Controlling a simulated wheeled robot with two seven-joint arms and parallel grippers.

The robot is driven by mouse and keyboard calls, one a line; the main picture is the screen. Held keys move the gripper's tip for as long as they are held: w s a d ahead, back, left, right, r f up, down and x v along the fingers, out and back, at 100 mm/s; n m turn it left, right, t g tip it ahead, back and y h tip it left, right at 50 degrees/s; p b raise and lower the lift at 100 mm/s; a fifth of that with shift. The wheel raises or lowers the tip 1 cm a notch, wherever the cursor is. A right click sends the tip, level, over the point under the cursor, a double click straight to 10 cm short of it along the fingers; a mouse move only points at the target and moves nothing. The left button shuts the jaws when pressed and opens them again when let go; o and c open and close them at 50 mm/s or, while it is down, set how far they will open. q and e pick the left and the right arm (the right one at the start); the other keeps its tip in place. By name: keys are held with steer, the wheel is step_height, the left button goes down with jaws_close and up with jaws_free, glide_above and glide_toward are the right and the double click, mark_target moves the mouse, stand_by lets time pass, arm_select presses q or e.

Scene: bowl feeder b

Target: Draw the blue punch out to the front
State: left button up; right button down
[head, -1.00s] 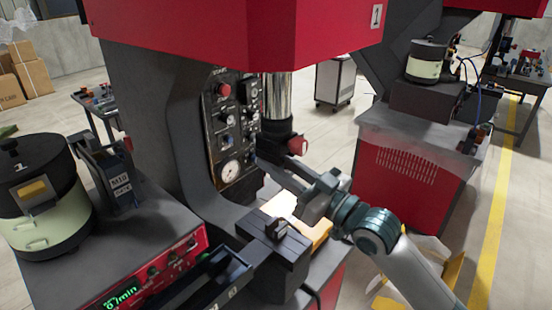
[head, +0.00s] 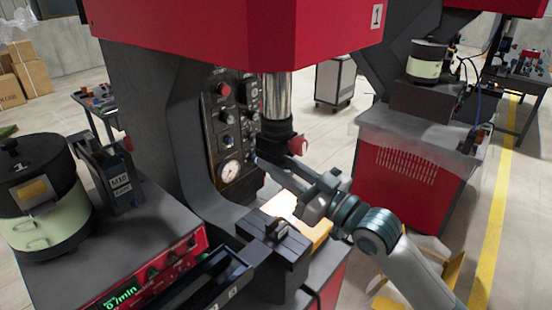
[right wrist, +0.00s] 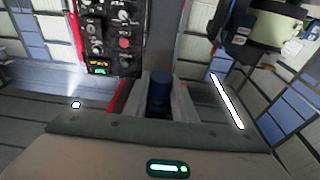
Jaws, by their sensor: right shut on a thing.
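The blue punch (right wrist: 158,92) is a short dark blue cylinder in the middle of the right wrist view. It sits between the two grey fingers of my right gripper (right wrist: 158,82), which is shut on it. In the head view my right gripper (head: 264,168) reaches in from the right, under the red press head (head: 240,35) and the shiny ram (head: 277,97). The fingers largely hide the punch there, and I cannot tell what it touches. My left gripper is not in view.
The control panel (head: 227,120) on the press column stands just left of the fingers. A red knob (head: 298,145) is close above the gripper. A dark block with a rail (head: 272,235) lies in front. A bowl feeder (head: 45,200) stands at the left.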

steer(key=shift+s+d, duration=0.15)
steer(key=r+v, duration=0.1)
steer(key=v, duration=0.6)
steer(key=shift+r+p, duration=0.15)
steer(key=shift+p, duration=0.3)
stand_by(1.0)
steer(key=shift+s, duration=0.1)
stand_by(0.4)
